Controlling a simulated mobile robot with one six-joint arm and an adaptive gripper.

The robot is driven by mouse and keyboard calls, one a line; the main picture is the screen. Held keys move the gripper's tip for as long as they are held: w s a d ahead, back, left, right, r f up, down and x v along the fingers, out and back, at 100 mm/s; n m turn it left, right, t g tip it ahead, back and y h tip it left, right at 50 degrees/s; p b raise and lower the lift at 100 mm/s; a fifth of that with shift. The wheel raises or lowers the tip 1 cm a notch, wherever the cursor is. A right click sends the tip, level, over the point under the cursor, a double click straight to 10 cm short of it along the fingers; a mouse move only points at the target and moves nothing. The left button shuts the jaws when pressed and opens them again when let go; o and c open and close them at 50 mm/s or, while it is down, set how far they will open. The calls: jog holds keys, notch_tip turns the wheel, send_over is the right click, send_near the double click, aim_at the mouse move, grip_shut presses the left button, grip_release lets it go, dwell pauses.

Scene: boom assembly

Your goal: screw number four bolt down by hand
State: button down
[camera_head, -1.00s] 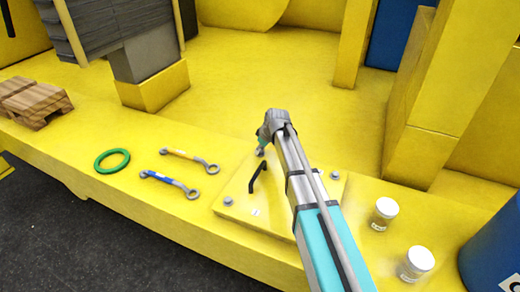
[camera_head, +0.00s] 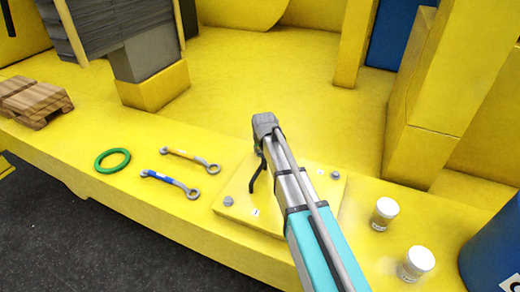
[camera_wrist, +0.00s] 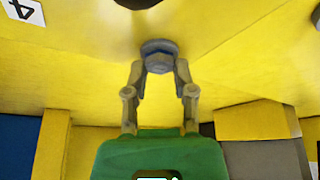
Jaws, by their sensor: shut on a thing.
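In the wrist view my gripper (camera_wrist: 159,70) has a finger on either side of a grey hex bolt head (camera_wrist: 157,48) and is shut on it. The bolt's washer or flange lies against the yellow plate (camera_wrist: 90,65). A white label with a black 4 (camera_wrist: 25,10) is on the plate beside this bolt. In the head view the end of my arm is over the far left corner of the plate (camera_head: 272,218). My fingers and this bolt are hidden there behind my wrist.
The plate has a black handle (camera_head: 257,172) close to my arm, and other bolts (camera_head: 228,201) and (camera_head: 335,175) at its corners. Two wrenches (camera_head: 190,158) and (camera_head: 168,182) and a green ring (camera_head: 112,160) lie left. Two white-lidded jars (camera_head: 385,211) and (camera_head: 417,262) stand right.

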jog(key=shift+w, duration=0.1)
dwell(0.4)
jog(key=shift+c, duration=2.2)
grip_release()
jog(key=shift+n, duration=0.4)
